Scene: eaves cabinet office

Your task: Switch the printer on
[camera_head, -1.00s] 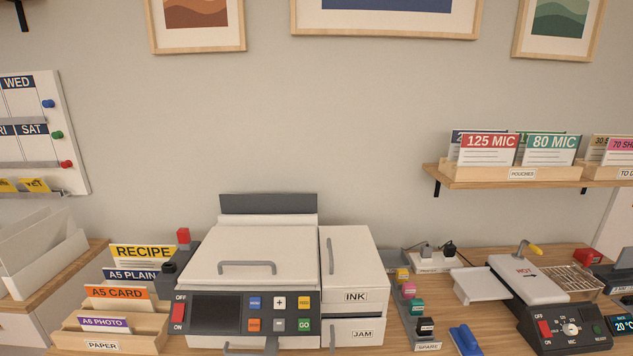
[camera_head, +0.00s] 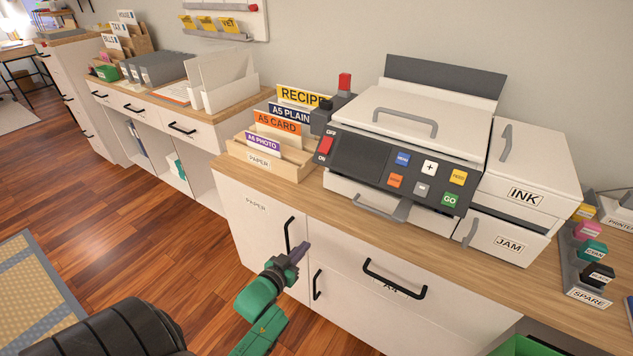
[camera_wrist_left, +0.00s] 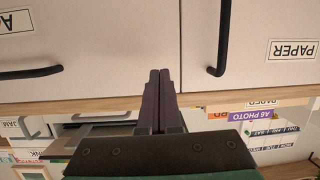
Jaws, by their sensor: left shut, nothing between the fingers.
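The white printer (camera_head: 425,125) stands on the wooden counter with its lid closed. Its dark front panel has a blank screen (camera_head: 360,155), several coloured buttons and a red power switch (camera_head: 325,146) at the left end, marked OFF above and ON below. Which way the switch is tipped I cannot tell. My left gripper (camera_head: 303,247) is shut and empty, in front of the cabinet below the counter edge, lower than the switch and apart from it. In the left wrist view, upside down, its fingers (camera_wrist_left: 157,75) are together before the cabinet fronts. My right gripper is not in view.
The paper rack (camera_head: 290,170) stands left of the printer, close to the switch. A black cabinet handle (camera_head: 290,235) and a drawer handle (camera_head: 394,279) stick out near my left gripper. The ink-bottle holder (camera_head: 590,270) is at the right. Wood floor lies open at the left.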

